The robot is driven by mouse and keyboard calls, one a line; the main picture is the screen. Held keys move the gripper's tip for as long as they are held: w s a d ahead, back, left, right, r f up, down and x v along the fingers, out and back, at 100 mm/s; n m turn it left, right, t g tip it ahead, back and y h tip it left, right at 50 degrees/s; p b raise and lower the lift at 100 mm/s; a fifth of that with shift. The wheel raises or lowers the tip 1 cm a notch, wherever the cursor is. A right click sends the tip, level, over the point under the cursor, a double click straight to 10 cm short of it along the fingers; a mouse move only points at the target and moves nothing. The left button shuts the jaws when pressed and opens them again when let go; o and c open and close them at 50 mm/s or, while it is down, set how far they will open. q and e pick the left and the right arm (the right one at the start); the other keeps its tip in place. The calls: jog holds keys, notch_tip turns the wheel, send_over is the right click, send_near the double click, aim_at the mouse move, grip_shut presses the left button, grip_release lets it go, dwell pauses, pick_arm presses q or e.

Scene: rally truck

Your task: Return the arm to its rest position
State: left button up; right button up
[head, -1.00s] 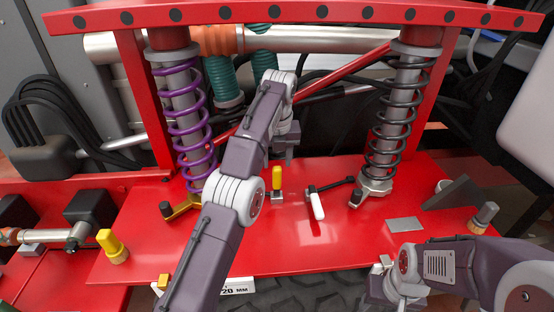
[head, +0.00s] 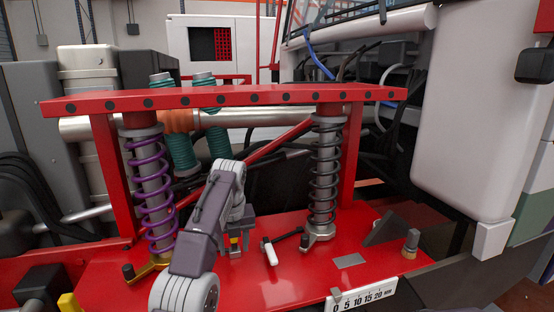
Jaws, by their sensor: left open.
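My left arm comes up from the bottom of the head view and bends down at its wrist. My left gripper (head: 240,226) is open and points down over the red plate, between the two spring struts. A small yellow-topped part (head: 234,242) on a grey base stands on the plate right by the gripper, partly covered by it. Whether they touch I cannot tell. My right gripper is out of view.
A purple-spring strut (head: 153,190) stands left of my arm and a black-spring strut (head: 324,175) right of it. A red beam (head: 215,98) spans above. A white-handled lever (head: 269,252) lies on the red plate (head: 300,285); a scale strip (head: 362,294) is at its front edge.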

pick_arm(q)
jog(key=s+a+f+n, duration=0.3)
jog(key=s+f+n, duration=0.5)
jog(key=s+n, duration=0.6)
jog(key=s+a+f+n, duration=0.4)
jog(key=s+f+n, duration=0.6)
jog(key=n, duration=0.8)
jog(key=s+f+b, duration=0.2)
jog(key=f+b, duration=1.1)
jog(key=s+d+f+g+b, duration=0.1)
jog(key=s+f+b, duration=0.1)
jog(key=f+b, duration=1.1)
jog(key=shift+n+h, duration=0.4)
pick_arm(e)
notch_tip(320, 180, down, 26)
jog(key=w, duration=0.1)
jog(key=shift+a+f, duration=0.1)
